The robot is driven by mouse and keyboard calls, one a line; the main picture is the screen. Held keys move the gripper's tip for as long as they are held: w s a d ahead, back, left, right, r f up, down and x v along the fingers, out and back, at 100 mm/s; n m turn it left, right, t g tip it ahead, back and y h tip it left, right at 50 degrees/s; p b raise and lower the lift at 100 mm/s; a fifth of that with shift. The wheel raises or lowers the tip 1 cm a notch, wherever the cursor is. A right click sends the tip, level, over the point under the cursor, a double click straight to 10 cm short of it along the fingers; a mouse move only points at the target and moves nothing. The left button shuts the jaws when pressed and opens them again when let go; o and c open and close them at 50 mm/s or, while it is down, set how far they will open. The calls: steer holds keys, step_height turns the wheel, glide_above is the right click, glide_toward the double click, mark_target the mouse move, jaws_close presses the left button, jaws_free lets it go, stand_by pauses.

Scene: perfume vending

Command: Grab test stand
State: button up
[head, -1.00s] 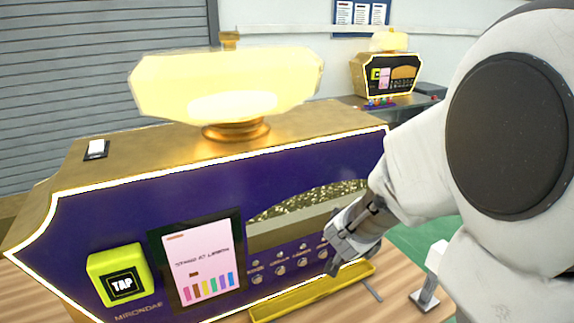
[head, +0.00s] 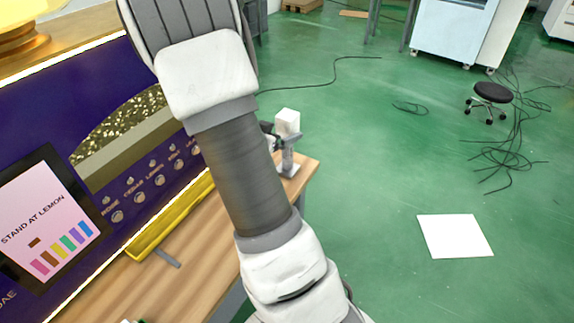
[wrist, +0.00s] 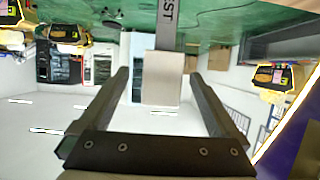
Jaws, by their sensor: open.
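The test stand (head: 287,158) is a grey post on a flat base with a white block on top. It stands upright near the right end of the wooden table in the head view. In the wrist view, which looks upside down, its grey post (wrist: 167,22) bears the letters "ST" and its pale block (wrist: 162,80) appears between my fingers. My gripper (wrist: 162,75) is open, with a gap on each side of the block. In the head view, only dark parts of my gripper (head: 270,135) show beside the post; my arm hides the rest.
The purple perfume machine (head: 60,130) stands at left, its screen (head: 48,222) reading "STAND AT LEMON". A yellow tray (head: 172,215) runs along its front. The wooden table (head: 205,265) ends just right of the stand. Green floor (head: 370,180) lies beyond, with cables and a stool (head: 492,93).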

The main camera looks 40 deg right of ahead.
steer(key=shift+x, duration=1.05)
steer(key=b+x, duration=0.1)
steer(key=x, duration=0.1)
steer(key=b+x, duration=0.1)
steer(key=x, duration=0.1)
steer(key=shift+w+d+f, duration=0.15)
steer(key=shift+w+f, duration=0.05)
steer(key=shift+f, duration=0.25)
steer(key=shift+w+d, duration=0.1)
steer(key=shift+d, duration=0.2)
jaws_close()
